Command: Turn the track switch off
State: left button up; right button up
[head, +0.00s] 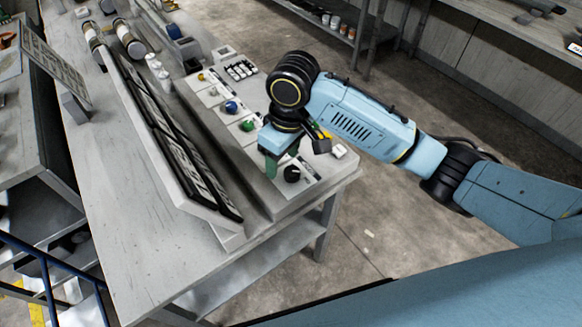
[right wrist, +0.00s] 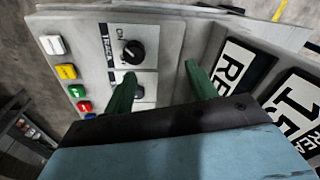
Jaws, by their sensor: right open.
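The control panel (head: 225,125) lies on a long grey bench. A black rotary knob (head: 292,173) sits near its front end. In the right wrist view, a black knob (right wrist: 134,52) stands on a white plate with lettering that seems to read ON and TRACK. Part of another dark control (right wrist: 138,92) shows behind a finger there. My right gripper (head: 278,160) has green fingers and hangs over the panel beside the front knob. In the right wrist view, the fingers (right wrist: 160,73) are apart with nothing between them, short of the upper knob. My left gripper is out of view.
Coloured buttons (right wrist: 66,71) line the panel's side in the right wrist view. A sloped rack of black-and-white lettered plates (head: 180,150) runs along the panel's left. Bare bench top (head: 125,210) lies left of the rack. The floor is right of the bench.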

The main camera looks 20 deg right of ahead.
aim_at(291, 171)
jog(key=w+d+r+h, duration=0.1)
jog(key=w+d+r, duration=0.2)
jog(key=r, duration=0.1)
jog(key=shift+m, duration=0.3)
notch_tip(291, 171, down, 14)
jog(key=shift+w+a+r+b, duration=0.15)
jog(key=shift+r+b, duration=0.05)
jog(key=shift+b, duration=0.6)
jog(key=c, duration=1)
